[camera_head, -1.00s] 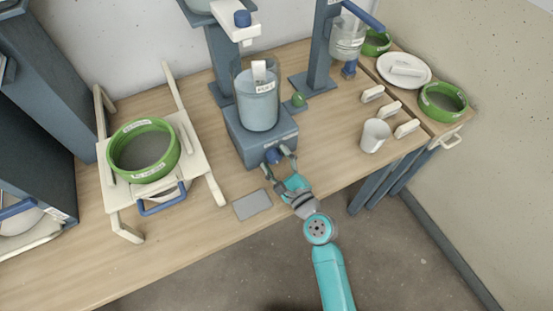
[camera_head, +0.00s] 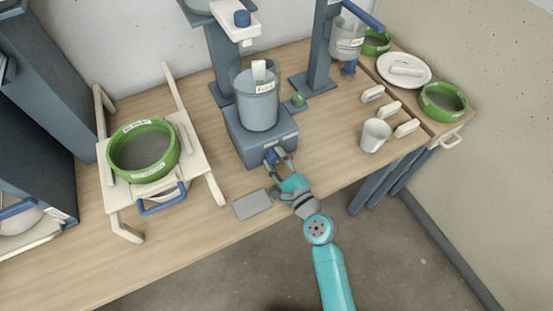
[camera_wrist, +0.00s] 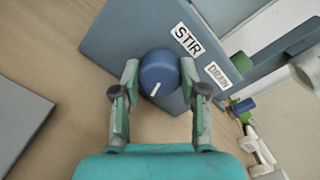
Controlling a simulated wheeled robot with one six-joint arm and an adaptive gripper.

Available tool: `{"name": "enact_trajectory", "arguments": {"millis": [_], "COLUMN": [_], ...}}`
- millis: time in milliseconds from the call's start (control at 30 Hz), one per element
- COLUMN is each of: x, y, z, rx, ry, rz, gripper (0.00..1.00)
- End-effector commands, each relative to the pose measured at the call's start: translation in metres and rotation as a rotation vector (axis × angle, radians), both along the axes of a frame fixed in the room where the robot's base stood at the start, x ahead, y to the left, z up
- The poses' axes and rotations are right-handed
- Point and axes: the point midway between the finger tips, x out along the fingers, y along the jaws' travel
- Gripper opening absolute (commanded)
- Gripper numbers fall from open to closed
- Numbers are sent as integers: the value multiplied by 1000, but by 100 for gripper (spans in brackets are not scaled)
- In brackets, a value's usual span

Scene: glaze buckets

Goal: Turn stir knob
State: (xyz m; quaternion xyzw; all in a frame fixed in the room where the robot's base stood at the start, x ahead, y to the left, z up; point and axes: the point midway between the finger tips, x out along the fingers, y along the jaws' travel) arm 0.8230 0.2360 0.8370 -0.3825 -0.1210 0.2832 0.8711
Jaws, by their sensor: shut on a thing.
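The stir knob (camera_wrist: 160,74) is a round blue knob with a white pointer line, on the front of a blue-grey base (camera_head: 262,136) beside a "STIR" label (camera_wrist: 187,39). In the wrist view its line points to the lower left. My gripper (camera_wrist: 159,80) has one finger on each side of the knob, shut on it. In the head view my gripper (camera_head: 280,163) is at the front of the base, with the knob (camera_head: 271,156) between its fingers. A clear container (camera_head: 257,100) of grey-blue liquid stands on the base.
A grey plate (camera_head: 252,204) lies on the table left of my gripper. A green-rimmed sieve (camera_head: 144,150) sits on a cream frame at left. A white cup (camera_head: 374,135) and several cream blocks stand at right. A "DRAIN" label (camera_wrist: 220,75) is beside the "STIR" one.

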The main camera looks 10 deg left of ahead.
Motion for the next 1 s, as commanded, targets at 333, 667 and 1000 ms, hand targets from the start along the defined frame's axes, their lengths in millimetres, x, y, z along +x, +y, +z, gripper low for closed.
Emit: {"name": "enact_trajectory", "arguments": {"millis": [333, 667, 1000], "x": [0, -1, -1], "y": [1, 1, 2], "z": [0, -1, -2], "rx": [-265, -525, -767], "ry": [-179, -354, -518], "rz": [1, 1, 1], "gripper": [8, 8, 8]}}
